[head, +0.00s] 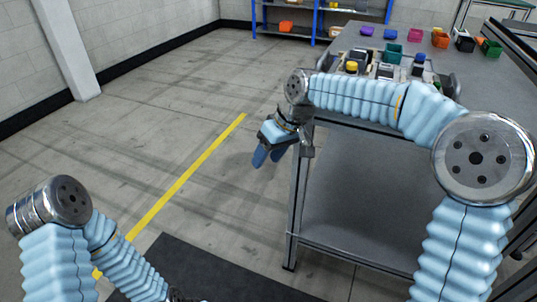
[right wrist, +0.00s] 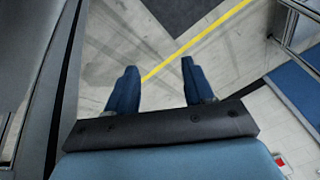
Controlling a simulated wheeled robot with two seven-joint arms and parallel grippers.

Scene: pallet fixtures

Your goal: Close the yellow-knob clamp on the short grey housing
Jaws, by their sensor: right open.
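A yellow knob (head: 351,67) shows small on a fixture near the left end of the grey table (head: 470,75), just beyond my right forearm. Grey and dark parts stand around it. I cannot tell which is the short grey housing, or whether the clamp is open or shut. My right gripper (head: 268,156) hangs off the table's left side, pointing down over the floor, away from the fixtures. In the right wrist view its two blue fingers (right wrist: 158,78) are apart with nothing between them. My left arm is at lower left, its gripper out of the picture.
A blue shelf rack (head: 316,22) stands at the back. The table's left edge and leg are close to my right gripper. The floor to the left is clear.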

